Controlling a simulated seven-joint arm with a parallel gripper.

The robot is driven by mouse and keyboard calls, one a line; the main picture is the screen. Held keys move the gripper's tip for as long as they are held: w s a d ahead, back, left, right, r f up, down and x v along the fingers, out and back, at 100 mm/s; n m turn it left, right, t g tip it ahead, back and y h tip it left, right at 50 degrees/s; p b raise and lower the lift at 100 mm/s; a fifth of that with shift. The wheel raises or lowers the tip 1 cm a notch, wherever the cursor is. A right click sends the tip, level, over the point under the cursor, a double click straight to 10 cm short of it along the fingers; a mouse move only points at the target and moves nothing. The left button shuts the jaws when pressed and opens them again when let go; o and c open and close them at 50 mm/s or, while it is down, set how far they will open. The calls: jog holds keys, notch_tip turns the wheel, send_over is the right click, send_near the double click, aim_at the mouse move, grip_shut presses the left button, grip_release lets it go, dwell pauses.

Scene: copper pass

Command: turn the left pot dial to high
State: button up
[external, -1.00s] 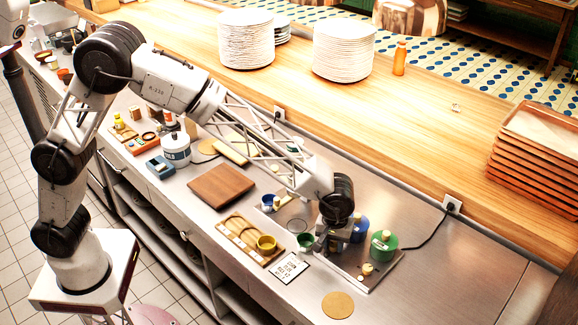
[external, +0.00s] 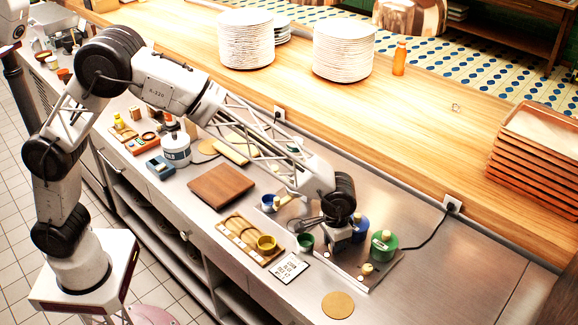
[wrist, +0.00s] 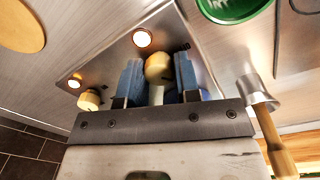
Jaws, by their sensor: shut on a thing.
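The left pot dial (wrist: 158,68) is a cream knob on a metal panel in the wrist view. My gripper (wrist: 158,82) is shut on it, with one blue finger at each side. In the external view my gripper (external: 338,240) is down at the front of the two-pot station and hides this dial. The right pot dial (external: 367,268), also cream, stands free to its right; it shows at lower left in the wrist view (wrist: 90,100). The blue pot (external: 359,226) is behind my gripper and the green pot (external: 383,245) is beside it. I cannot read the dial's setting.
A small round light (wrist: 142,38) glows near the held dial, another (wrist: 74,80) near the right one. A small green cup (external: 305,242) and a printed card (external: 289,268) lie left of the station. A round tan mat (external: 338,305) lies in front.

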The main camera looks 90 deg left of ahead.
jog(key=m, duration=0.3)
jog(key=shift+m, duration=0.4)
jog(key=m, duration=0.3)
jog(key=shift+m, duration=0.3)
jog(key=m, duration=0.6)
jog(key=shift+m, duration=0.3)
jog(key=o, duration=0.9)
